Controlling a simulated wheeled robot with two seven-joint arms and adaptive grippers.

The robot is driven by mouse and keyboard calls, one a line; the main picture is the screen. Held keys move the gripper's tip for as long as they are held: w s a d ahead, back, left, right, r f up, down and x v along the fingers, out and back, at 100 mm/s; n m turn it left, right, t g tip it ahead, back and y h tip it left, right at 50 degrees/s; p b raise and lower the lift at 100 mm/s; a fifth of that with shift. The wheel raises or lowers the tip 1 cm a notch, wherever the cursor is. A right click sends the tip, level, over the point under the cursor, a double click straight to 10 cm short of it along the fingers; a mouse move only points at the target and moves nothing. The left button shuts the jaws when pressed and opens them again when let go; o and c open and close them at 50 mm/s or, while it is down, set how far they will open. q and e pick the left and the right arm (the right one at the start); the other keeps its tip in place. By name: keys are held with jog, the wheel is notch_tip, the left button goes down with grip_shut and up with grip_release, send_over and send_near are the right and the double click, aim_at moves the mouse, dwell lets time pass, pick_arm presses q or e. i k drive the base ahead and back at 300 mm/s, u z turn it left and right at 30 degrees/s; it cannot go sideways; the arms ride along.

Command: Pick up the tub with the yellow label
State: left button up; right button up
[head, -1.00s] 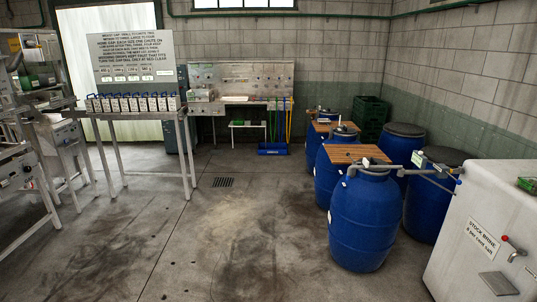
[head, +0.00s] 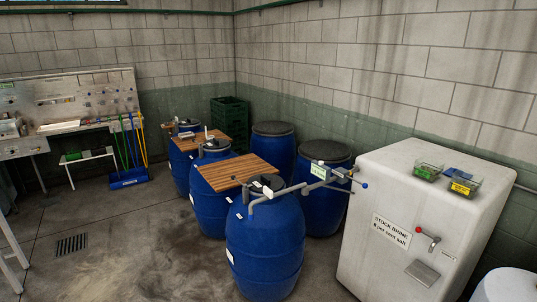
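A small clear tub with a yellow label (head: 461,188) stands on top of the white stock brine tank (head: 400,165) at the right of the head view. Something blue shows at its back edge. A second small tub with a green label (head: 427,172) stands just left of it on the same tank top, with a small gap between them. Neither of my grippers is in the head view.
Several blue barrels (head: 265,240) stand left of the tank, some bridged by wooden boards (head: 237,172). A pipe with a valve (head: 335,178) reaches toward the tank. A red-handled tap (head: 427,238) sticks out of its front.

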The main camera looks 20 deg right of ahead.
aim_at(467, 183)
jog(key=z, duration=1)
jog(key=i, duration=1.15)
jog(key=z, duration=0.85)
